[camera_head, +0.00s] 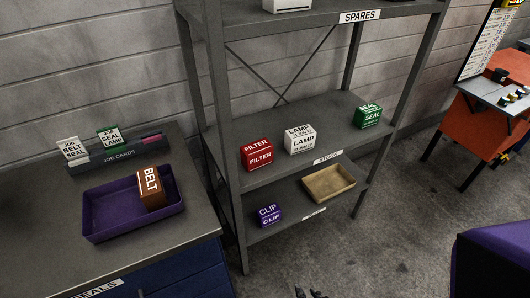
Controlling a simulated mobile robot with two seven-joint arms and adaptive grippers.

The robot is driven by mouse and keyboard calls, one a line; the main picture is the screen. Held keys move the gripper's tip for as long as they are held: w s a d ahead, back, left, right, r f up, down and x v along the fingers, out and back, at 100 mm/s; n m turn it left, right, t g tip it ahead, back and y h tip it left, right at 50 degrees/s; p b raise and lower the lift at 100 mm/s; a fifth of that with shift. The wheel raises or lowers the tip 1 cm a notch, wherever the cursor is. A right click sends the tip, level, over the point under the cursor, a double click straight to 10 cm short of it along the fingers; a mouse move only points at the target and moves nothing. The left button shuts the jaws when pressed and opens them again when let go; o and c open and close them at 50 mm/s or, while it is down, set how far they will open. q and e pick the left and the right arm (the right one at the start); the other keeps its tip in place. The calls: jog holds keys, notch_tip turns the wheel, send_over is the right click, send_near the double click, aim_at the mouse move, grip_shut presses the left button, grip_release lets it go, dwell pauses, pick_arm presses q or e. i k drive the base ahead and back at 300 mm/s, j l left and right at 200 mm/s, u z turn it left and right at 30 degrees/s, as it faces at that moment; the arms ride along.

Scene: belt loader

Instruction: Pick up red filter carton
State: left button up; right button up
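The red filter carton (258,155) stands upright on the middle shelf, labelled STOCK, near its left front corner by the shelf post. Its top and front both read FILTER, and nothing covers it. A white lamp carton (300,140) stands to its right, with a gap between them. Only dark tips, probably of my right gripper (310,293), show at the bottom edge, well below and apart from the filter carton. Whether they are open or shut is not clear. My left gripper is not seen.
A green seal carton (368,116) stands farther right on the same shelf. The lower shelf holds a purple clip carton (268,215) and a tan tray (328,183). On the left bench, a purple tray (105,232) holds a brown belt carton (150,190).

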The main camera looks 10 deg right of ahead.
aim_at(255, 155)
jog(key=l, duration=0.5)
jog(key=i+l+u, duration=0.15)
jog(key=l, duration=0.35)
jog(key=i+l+u, duration=0.25)
jog(key=i+l, duration=0.4)
jog(key=l, duration=0.15)
